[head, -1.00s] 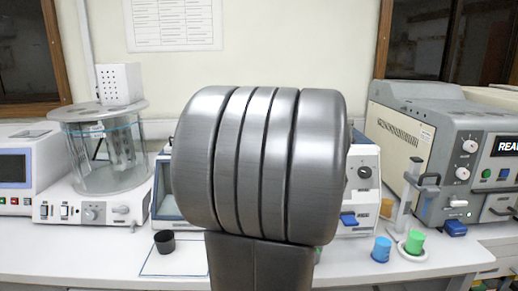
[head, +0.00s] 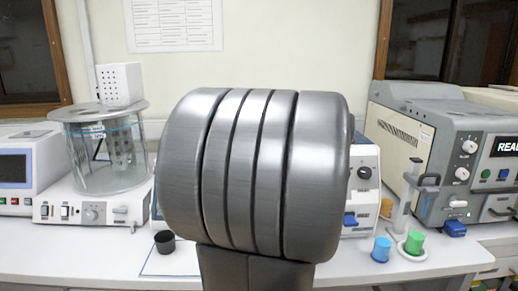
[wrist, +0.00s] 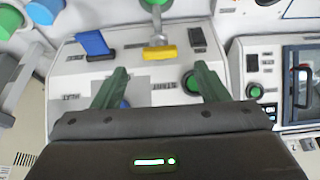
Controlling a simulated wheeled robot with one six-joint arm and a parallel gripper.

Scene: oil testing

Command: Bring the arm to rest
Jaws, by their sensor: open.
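My gripper (wrist: 161,74) shows in the wrist view with its two green fingers spread apart. Nothing is between the fingers. Beyond them is the pale front panel of a machine (wrist: 150,98), with a yellow-tipped lever (wrist: 160,53), a blue switch (wrist: 93,43) and green buttons. I cannot tell how far the fingertips are from the panel. In the head view my own large grey arm link fills the middle and hides the gripper and much of the machine behind it (head: 365,190).
A blue cup (head: 381,249) and a green cup (head: 414,243) stand at the right of the bench (head: 350,272). A black cup (head: 165,242) stands left of my arm. A glass bath apparatus (head: 98,160) is at left and a large grey instrument (head: 450,150) at right.

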